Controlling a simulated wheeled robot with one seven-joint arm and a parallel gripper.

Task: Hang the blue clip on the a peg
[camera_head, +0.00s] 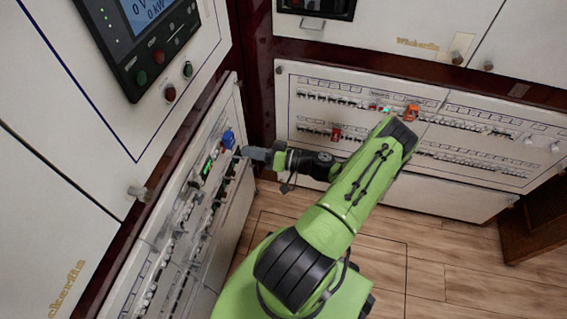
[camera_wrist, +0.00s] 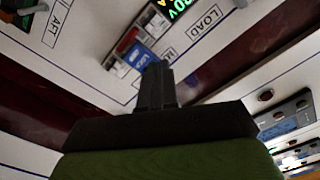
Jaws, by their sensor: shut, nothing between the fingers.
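The blue clip (camera_head: 228,139) is on the left breaker panel, near its far end. In the wrist view the blue clip (camera_wrist: 144,57) sits on the breaker strip, just beyond my fingertips. My gripper (camera_head: 245,152) is shut and empty, just right of and slightly below the clip in the head view. In the wrist view my shut fingers (camera_wrist: 158,68) point toward the clip and overlap its lower edge in the picture; I cannot tell whether they touch it. Two small pale pegs or knobs (camera_head: 533,140) stick out of the right panel; I cannot read a letter on them.
The left panel (camera_head: 232,110) carries rows of breakers. An orange clip (camera_head: 411,112) and a red clip (camera_head: 336,134) are on the back panel. A display unit (camera_head: 150,40) juts out above the left panel. The wooden floor (camera_head: 435,262) at the right is clear.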

